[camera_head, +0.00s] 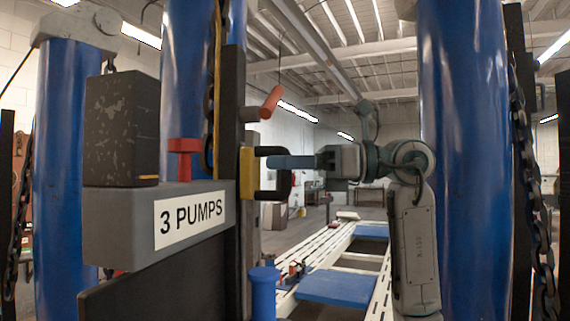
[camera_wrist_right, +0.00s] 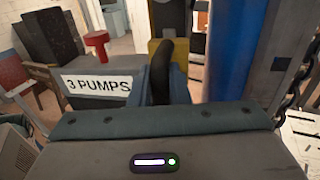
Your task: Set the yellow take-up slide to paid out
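The yellow take-up slide (camera_head: 247,173) sits on an upright dark rail beside the grey "3 PUMPS" box. A black D-shaped handle (camera_head: 285,184) sticks out from it to the right. The slide also shows in the right wrist view (camera_wrist_right: 181,48), behind the handle (camera_wrist_right: 161,68). My right gripper (camera_head: 278,162) reaches in from the right, its blue fingers level at the handle's bar. In the wrist view, the fingers (camera_wrist_right: 160,88) lie close on both sides of the bar, seemingly shut on it. The lower handle and finger contact are partly hidden. My left gripper is not in view.
The grey box (camera_head: 112,206) bears a dark speckled block (camera_head: 122,125) and a red T-shaped knob (camera_head: 185,158). A red-handled lever (camera_head: 270,103) sticks out above the slide. A blue post (camera_head: 263,292) stands below it. Big blue columns (camera_head: 465,150) flank the space.

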